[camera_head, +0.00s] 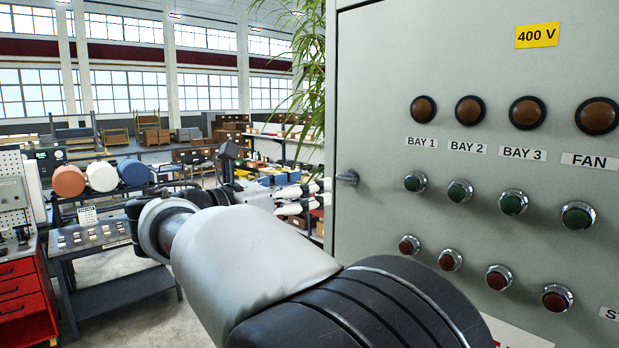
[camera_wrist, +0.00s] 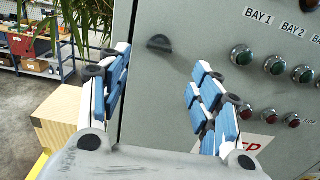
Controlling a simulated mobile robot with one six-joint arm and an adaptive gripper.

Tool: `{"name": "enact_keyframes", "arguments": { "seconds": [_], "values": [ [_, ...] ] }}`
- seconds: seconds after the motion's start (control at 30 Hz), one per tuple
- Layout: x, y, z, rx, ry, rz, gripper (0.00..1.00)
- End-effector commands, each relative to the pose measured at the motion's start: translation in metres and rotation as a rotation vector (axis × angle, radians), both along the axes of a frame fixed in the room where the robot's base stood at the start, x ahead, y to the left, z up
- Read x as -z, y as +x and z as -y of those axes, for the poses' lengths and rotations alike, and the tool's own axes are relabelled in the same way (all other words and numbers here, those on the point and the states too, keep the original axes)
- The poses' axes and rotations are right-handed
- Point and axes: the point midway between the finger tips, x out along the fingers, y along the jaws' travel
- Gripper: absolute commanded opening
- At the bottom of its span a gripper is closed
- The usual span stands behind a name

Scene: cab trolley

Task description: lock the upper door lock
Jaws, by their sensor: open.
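The grey cabinet door (camera_head: 450,60) fills the right of the head view. A small dark lock knob (camera_head: 347,178) sits near the door's left edge. Its wing looks roughly level, and it also shows in the wrist view (camera_wrist: 159,43). It is the only lock I can see. My gripper (camera_head: 322,194) is open and empty, to the left of the knob in the head view. In the wrist view my gripper (camera_wrist: 162,62) has its blue-padded fingers on either side below the knob, apart from it. The door's lower part is hidden behind my arm.
Rows of brown lamps (camera_head: 528,112), green buttons (camera_head: 514,202) and red buttons (camera_head: 499,277) stand out from the door to the right. A leafy plant (camera_head: 308,75) hangs beside the cabinet. A wooden box (camera_wrist: 62,115) is at the left in the wrist view.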

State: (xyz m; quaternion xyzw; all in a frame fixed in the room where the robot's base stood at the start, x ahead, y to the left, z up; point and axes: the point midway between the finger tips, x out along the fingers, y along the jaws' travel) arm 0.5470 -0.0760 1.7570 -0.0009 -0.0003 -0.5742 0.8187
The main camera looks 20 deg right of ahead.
Motion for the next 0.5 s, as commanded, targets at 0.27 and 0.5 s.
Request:
{"name": "enact_keyframes", "arguments": {
  "seconds": [0.27,0.5],
  "values": [
    [-0.001,0.02,0.058,0.004,0.001,0.0,0.58],
    [0.0,0.032,0.089,0.001,0.002,-0.001,0.58]
  ]
}}
